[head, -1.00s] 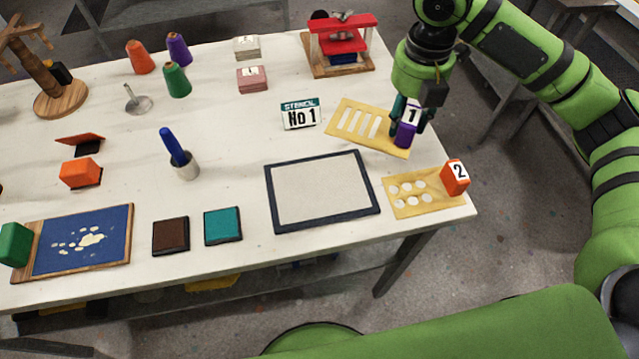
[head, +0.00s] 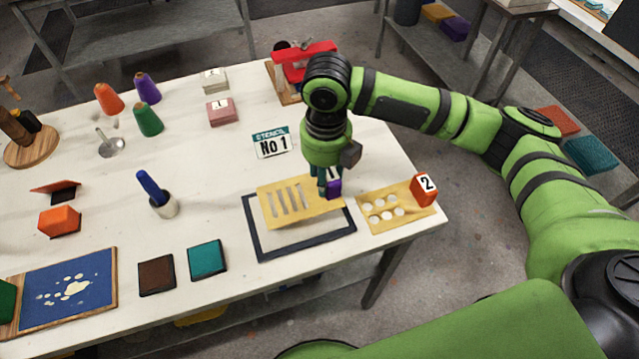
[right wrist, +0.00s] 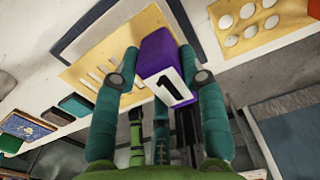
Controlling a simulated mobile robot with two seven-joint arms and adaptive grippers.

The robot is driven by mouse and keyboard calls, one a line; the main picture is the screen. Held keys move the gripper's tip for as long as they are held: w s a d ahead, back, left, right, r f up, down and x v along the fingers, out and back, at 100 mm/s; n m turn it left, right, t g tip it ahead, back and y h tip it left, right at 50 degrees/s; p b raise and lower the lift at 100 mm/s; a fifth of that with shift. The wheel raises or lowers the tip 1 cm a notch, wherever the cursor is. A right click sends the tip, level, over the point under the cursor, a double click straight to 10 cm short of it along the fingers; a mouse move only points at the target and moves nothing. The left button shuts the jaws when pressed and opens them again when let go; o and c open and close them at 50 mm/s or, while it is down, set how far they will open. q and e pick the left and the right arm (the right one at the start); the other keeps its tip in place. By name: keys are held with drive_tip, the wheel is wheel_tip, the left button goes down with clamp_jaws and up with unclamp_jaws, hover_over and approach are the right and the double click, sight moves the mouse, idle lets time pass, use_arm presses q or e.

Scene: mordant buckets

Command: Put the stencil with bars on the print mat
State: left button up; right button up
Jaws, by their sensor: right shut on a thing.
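The stencil with bars (head: 298,203) is a yellow sheet with several slots and a purple block (head: 334,188) marked 1 at its right end. My right gripper (head: 328,178) is shut on the purple block. The stencil hangs over the print mat (head: 262,242), a pale panel with a dark frame, and hides its far part. It looks slightly raised above the mat. In the right wrist view the fingers close on both sides of the purple block (right wrist: 160,62), with the slotted sheet (right wrist: 112,52) beyond. My left gripper is not in view.
A second yellow stencil with round holes (head: 385,212) and an orange block marked 2 (head: 424,188) lies right of the mat. A teal pad (head: 207,260) and a brown pad (head: 156,275) lie to the left. A "STENCIL No 1" sign (head: 272,143) stands behind.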

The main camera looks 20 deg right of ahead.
drive_tip(key=shift+s+a+f, duration=0.15)
drive_tip(key=shift+a+f, duration=0.3)
drive_tip(key=shift+a, duration=0.05)
wheel_tip(320, 180, down, 3)
drive_tip(key=shift+f+p, duration=0.2)
drive_tip(key=shift+p, duration=0.5)
drive_tip(key=shift+f, duration=0.25)
drive_tip(key=shift+f, duration=0.15)
drive_tip(key=o, duration=1.1)
drive_tip(key=shift+o, duration=0.2)
wheel_tip(320, 180, up, 12)
drive_tip(key=b, duration=0.3)
drive_tip(key=shift+r, duration=0.2)
